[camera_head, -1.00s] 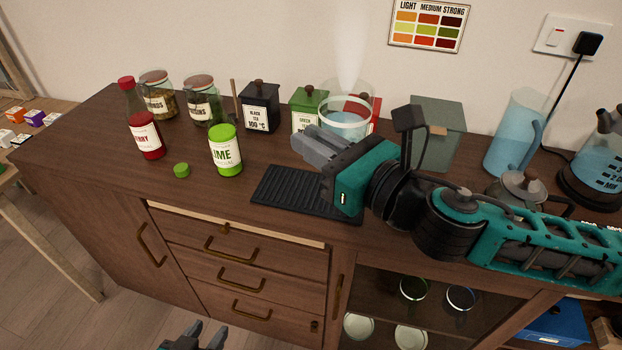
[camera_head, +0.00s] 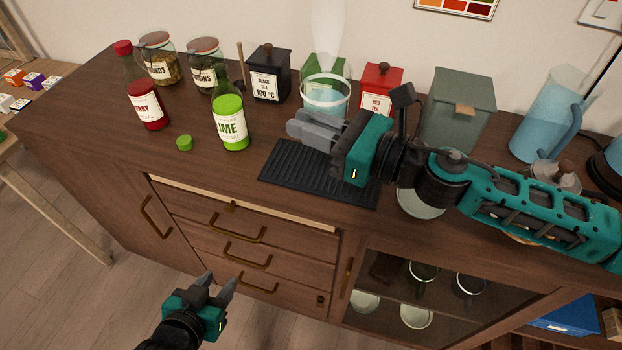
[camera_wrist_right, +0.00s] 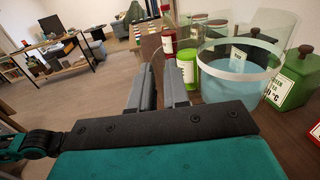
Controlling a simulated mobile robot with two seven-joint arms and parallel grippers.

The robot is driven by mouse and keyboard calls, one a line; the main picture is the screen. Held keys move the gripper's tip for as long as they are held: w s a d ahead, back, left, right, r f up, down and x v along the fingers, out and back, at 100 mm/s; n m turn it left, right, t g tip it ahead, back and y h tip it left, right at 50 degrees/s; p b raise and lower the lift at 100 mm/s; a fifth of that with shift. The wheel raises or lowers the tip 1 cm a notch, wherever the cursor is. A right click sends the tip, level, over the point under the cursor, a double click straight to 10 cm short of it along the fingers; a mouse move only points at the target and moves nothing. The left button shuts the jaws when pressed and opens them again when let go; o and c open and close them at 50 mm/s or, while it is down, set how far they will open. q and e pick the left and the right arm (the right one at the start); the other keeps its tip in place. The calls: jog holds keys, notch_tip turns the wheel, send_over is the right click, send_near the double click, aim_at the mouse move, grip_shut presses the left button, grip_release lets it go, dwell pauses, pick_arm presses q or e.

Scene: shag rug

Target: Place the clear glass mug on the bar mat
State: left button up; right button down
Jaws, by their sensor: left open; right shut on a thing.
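The clear glass mug (camera_head: 326,98), with pale blue liquid and steam above it, shows behind the black ribbed bar mat (camera_head: 320,178). My right gripper (camera_head: 306,128) is shut on it, reaching in from the right with its fingers above the mat's back part. In the right wrist view the mug (camera_wrist_right: 240,78) is just right of the fingers (camera_wrist_right: 160,90); the contact point is hidden, probably at the handle. I cannot tell the gap under the mug. My left gripper (camera_head: 221,284) is open and empty, low in front of the drawers.
Black (camera_head: 267,75), green (camera_head: 338,68) and red (camera_head: 380,88) tins stand behind. A pale round dish (camera_head: 421,203) lies under my right forearm.

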jog(key=shift+f+b, duration=1.5)
jog(key=shift+f, duration=4.8)
jog(key=shift+f, duration=0.25)
jog(key=c, duration=1.1)
grip_release()
